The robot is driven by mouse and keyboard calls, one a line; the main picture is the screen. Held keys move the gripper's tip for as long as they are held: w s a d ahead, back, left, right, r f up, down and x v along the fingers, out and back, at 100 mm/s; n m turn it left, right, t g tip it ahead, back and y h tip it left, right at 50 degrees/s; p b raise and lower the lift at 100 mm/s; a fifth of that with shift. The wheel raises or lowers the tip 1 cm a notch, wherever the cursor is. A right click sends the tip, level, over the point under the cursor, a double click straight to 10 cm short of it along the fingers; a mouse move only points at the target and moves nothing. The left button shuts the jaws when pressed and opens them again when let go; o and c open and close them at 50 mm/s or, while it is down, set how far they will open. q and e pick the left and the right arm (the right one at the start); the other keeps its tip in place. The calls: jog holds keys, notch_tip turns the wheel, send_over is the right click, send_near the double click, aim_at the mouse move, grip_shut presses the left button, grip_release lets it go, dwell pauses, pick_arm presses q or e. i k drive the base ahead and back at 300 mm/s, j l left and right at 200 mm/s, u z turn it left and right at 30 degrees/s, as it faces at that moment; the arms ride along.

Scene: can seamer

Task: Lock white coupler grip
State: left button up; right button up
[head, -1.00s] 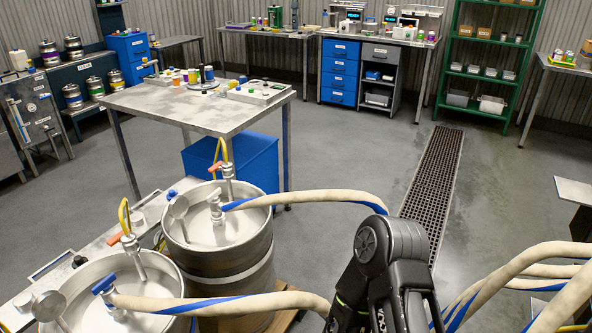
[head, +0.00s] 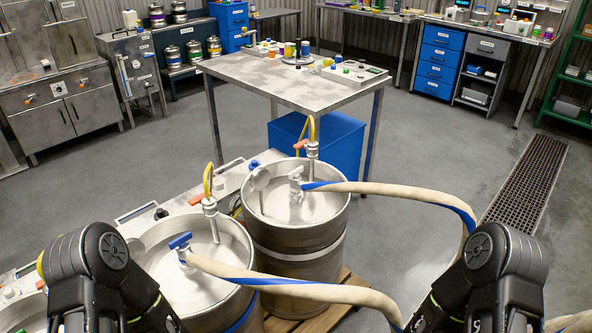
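The white coupler grip (head: 296,173) stands on top of the far steel keg (head: 297,240), with a cream and blue hose (head: 385,188) running from it to the right. The near keg (head: 228,254) carries a coupler with a blue grip (head: 180,240) and its own hose (head: 290,288). Whether either coupler is locked cannot be told. My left arm shows at the lower left and my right arm at the lower right. Both grippers are outside the picture, so what they hold is hidden.
The kegs stand close together, on a wooden pallet (head: 318,318). A steel table (head: 240,93) with small items is behind them, with a blue bin (head: 335,147) below it. The hoses cross the space toward my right arm. The floor drain (head: 525,185) is clear.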

aim_at(295, 174)
jog(key=i+l, duration=0.2)
jog(key=l, duration=0.2)
jog(key=i+l, duration=0.45)
jog(key=l, duration=0.3)
jog(key=i+l+u, duration=0.1)
jog(key=i+l, duration=0.15)
jog(key=l, duration=0.15)
jog(key=u, duration=1.85)
